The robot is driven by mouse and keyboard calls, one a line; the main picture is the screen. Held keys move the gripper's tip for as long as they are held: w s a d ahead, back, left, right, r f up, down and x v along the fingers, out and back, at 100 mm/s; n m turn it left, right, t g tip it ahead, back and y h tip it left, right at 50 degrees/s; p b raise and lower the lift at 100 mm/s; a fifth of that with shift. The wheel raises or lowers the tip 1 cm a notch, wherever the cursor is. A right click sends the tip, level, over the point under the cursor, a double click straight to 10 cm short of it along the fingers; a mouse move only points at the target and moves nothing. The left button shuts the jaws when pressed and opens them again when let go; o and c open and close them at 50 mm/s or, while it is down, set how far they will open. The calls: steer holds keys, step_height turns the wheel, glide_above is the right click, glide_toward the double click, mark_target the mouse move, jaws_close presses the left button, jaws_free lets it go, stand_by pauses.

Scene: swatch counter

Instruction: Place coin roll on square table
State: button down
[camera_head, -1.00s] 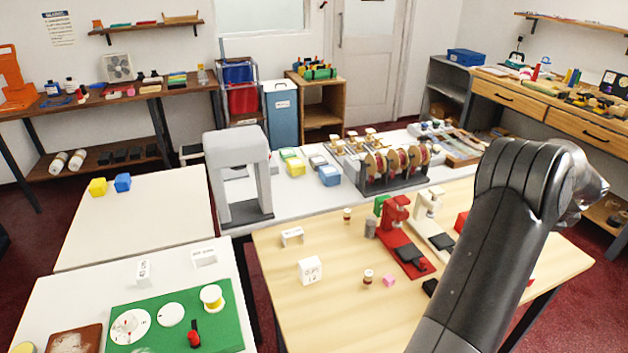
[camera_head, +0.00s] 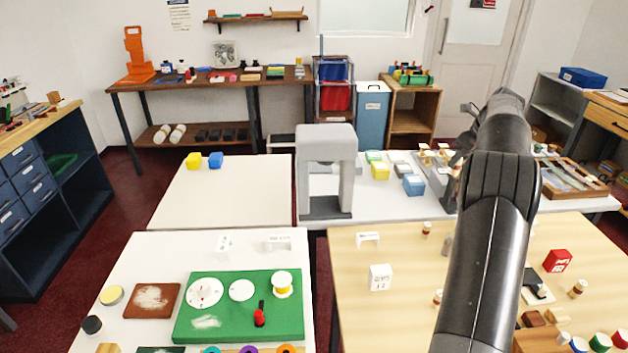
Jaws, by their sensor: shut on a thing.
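My gripper (camera_head: 468,110) is at the far end of my raised arm, right of centre and above the back counter. My wrist hides most of it. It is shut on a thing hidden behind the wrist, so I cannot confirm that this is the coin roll. The white table (camera_head: 240,204) at middle left looks like the square table. My gripper is well to the right of this table.
A grey arch (camera_head: 326,172) stands just right of the white table. In front is another white table (camera_head: 140,250) with a green board (camera_head: 205,321). A wooden table (camera_head: 350,320) with small items is at right. Red floor (camera_head: 110,215) is free at left.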

steer(key=w+a+r+n+g+y, duration=0.1)
steer(key=w+a+r+n, duration=0.15)
steer(key=a, duration=1.35)
steer(key=w+a+r+n+g, duration=0.1)
steer(key=w+a+r+n, duration=0.15)
steer(key=a, duration=1.25)
steer(key=w+a+r+n+y, duration=0.1)
steer(key=w+a+r+n, duration=0.2)
steer(key=a, duration=1.3)
steer(key=w+a+f+m, duration=0.1)
steer(key=a+f+m, duration=0.2)
steer(key=a+f, duration=0.65)
steer(key=shift+w+a+f+m+t+h, duration=0.15)
steer(key=shift+a+f+m+t+h, duration=0.4)
steer(key=shift+f, duration=3.1)
steer(key=shift+w+a+f+m+t+h, duration=0.15)
steer(key=shift+f+m, duration=0.85)
steer(key=shift+f, duration=2.65)
steer(key=shift+w+a+f+m+t+h, duration=0.3)
steer(key=shift+f+m, duration=0.45)
steer(key=shift+f, duration=2.9)
steer(key=shift+s, duration=0.1)
